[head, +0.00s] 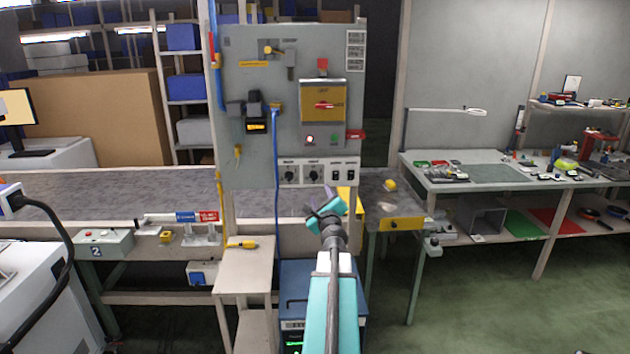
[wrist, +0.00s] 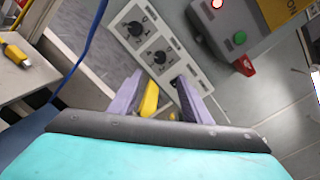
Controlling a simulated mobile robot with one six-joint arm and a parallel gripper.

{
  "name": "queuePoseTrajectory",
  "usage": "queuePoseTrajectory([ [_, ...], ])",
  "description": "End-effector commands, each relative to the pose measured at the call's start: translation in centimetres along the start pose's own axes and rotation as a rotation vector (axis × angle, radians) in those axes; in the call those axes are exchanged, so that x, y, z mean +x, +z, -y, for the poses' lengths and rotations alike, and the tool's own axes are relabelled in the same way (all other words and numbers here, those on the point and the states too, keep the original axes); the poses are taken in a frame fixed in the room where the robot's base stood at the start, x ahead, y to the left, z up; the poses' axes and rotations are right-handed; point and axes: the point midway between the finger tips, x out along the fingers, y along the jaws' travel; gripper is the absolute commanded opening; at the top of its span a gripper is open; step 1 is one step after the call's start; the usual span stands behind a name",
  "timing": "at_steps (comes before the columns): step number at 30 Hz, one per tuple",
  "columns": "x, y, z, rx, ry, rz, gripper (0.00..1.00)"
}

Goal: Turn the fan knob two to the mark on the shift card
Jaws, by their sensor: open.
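A white control strip (head: 333,172) runs along the bottom of the grey board. It carries two dark round knobs, a left knob (head: 290,174) and a right knob (head: 313,174), with two switches to their right. In the wrist view the knobs are the farther one (wrist: 137,29) and the nearer one (wrist: 160,57); their labels are too small to read. White cards (head: 355,52) with unreadable print are at the board's upper right; I cannot tell which is the shift card. My gripper (head: 322,200) is open and empty, below the strip and apart from the knobs. It also shows in the wrist view (wrist: 161,80).
A blue cable (head: 276,150) hangs left of the knobs. A small table (head: 244,265) with a yellow tool stands at the lower left. A yellow object (wrist: 150,100) shows beyond my fingers.

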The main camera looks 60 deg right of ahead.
Motion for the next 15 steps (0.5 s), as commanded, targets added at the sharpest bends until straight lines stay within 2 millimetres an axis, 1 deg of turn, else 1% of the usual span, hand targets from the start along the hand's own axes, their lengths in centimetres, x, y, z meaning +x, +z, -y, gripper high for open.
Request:
queuePoseTrajectory([
  [10,0.03,-0.02,0.04,0.000,0.000,0.000,0.44],
  [15,0.42,-0.01,0.04,0.000,0.000,0.000,0.44],
])
